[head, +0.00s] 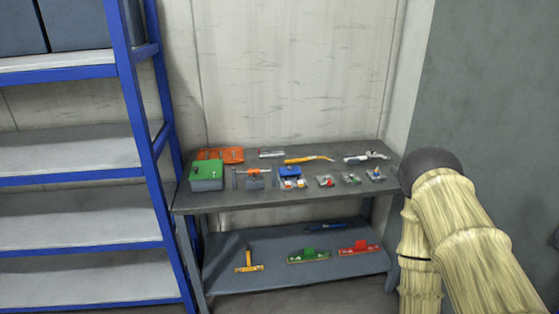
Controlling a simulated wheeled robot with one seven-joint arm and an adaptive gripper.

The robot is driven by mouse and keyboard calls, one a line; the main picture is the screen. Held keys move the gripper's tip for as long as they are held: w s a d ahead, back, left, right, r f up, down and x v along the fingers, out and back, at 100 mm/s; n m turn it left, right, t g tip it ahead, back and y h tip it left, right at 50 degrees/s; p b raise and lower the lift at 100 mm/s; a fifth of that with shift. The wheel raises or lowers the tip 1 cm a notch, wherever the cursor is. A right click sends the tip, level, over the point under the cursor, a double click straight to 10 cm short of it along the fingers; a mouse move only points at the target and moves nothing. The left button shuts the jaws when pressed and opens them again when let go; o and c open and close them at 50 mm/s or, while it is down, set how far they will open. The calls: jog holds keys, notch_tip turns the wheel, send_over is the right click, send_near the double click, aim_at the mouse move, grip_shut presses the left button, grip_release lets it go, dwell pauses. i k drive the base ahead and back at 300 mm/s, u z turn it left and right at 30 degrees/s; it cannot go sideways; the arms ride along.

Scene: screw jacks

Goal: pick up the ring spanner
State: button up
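I cannot single out the ring spanner for certain, since the tools are small here. A short silver tool (271,153) lies at the back of the grey workbench top (225,202). To its right lies a long yellow-orange tool (308,159), then a silver tool with dark parts (367,157) near the right end. Any of these may be the spanner. My gripper is not in view. Part of what looks like my own arm, pale with a dark rounded joint, fills the right edge, in front of the bench's right end.
A green-topped box (206,175) and an orange tray (221,154) stand at the bench's left. Several small parts line its front half. The lower shelf (280,274) holds a yellow T-shaped tool (248,261) and green and red items. Blue-framed shelving (135,120) stands close on the left.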

aim_at(295, 161)
jog(key=u, duration=0.65)
jog(key=i, duration=0.55)
jog(key=u, duration=0.55)
jog(key=i, duration=0.6)
jog(key=z, duration=0.2)
